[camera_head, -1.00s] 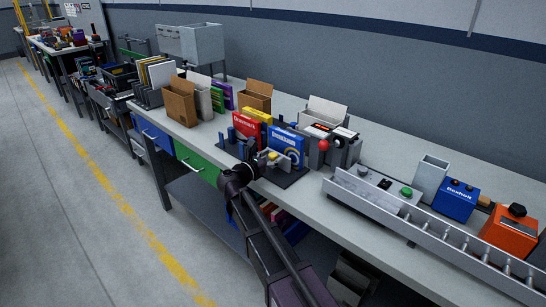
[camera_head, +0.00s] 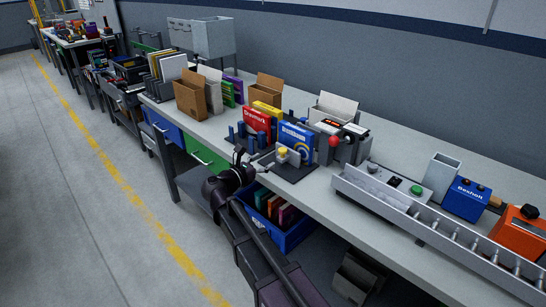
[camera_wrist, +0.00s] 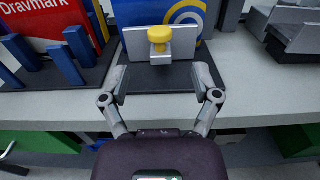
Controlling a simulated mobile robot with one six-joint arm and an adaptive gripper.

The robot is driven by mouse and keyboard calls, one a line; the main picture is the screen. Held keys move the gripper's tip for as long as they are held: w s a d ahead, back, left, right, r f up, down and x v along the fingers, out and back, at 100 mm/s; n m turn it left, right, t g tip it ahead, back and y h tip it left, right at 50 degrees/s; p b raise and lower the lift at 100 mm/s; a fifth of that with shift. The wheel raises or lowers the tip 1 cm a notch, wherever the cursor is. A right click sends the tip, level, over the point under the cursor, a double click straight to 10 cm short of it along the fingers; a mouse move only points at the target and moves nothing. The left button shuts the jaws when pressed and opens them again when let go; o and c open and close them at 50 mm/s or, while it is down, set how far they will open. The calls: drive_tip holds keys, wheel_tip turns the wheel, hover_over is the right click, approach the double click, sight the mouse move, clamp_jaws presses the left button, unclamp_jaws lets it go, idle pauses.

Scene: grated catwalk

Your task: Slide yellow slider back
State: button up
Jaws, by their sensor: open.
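The yellow slider (camera_head: 283,151) has a round yellow knob on a grey block. It stands on a dark base plate at the front of the bench, before a blue box (camera_head: 296,140). In the wrist view the yellow knob (camera_wrist: 159,36) is centred above, with a grey upright plate behind and around it. My gripper (camera_wrist: 160,80) is open and empty, its two fingers spread wide at the front edge of the dark base plate. The knob lies beyond the fingertips, apart from them. In the head view my gripper (camera_head: 251,165) is at the bench edge, left of the slider.
A red box (camera_head: 256,122) and blue posts (camera_wrist: 72,55) stand left of the slider. Grey machine parts with a red knob (camera_head: 334,140) stand right. A long metal trough (camera_head: 400,205) lies farther right along the edge. A blue bin (camera_head: 290,238) sits under the bench.

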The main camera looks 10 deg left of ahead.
drive_tip(key=shift+v, duration=1.8)
drive_tip(key=shift+s, duration=0.1)
